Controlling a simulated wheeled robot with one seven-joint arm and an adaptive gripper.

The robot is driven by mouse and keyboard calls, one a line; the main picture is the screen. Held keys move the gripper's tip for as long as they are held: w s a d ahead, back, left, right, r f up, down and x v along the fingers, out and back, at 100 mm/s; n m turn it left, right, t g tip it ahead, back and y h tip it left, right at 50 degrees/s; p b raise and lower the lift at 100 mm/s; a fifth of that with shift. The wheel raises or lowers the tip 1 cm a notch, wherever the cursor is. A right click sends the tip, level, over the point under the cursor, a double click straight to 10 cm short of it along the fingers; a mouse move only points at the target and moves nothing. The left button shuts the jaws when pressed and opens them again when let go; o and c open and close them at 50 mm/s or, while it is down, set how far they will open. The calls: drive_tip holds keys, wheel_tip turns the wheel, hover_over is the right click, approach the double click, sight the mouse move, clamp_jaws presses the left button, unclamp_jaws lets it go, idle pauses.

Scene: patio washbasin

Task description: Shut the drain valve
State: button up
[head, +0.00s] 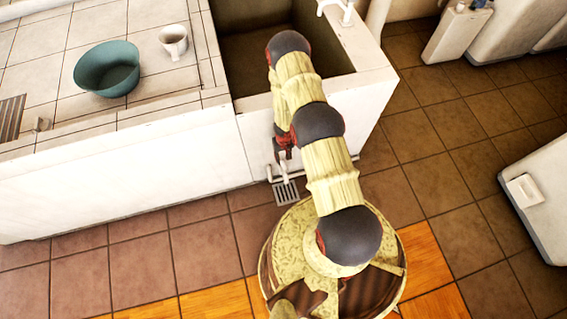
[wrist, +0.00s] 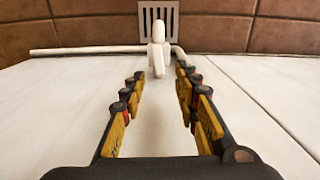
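The white drain valve (wrist: 157,55) has a small handle. It sits on a thin white pipe (wrist: 90,50) low on the white basin wall, and the handle points across the pipe, toward my gripper. In the head view the valve (head: 284,168) shows small, just below my gripper (head: 282,148), partly hidden by my arm. In the wrist view my gripper (wrist: 160,73) is open, one finger on each side. The near end of the handle shows between the fingertips, with a gap on both sides. I see no contact.
A grey floor drain grate (head: 286,193) lies below the pipe. The basin (head: 365,55) stands right of a tiled counter with a teal bowl (head: 107,70) and a white mug (head: 173,42). A white box-shaped unit (head: 540,195) stands at the right. Brown floor tiles between are clear.

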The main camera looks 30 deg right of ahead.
sight(283, 165)
drive_tip(key=shift+s+f+n, duration=0.1)
drive_tip(key=shift+f+n, duration=0.1)
drive_tip(key=shift+n, duration=0.3)
drive_tip(key=shift+f, duration=0.3)
drive_tip(key=shift+f+b, duration=2.15)
drive_tip(key=shift+f, duration=1.4)
drive_tip(key=c, duration=0.8)
clamp_jaws()
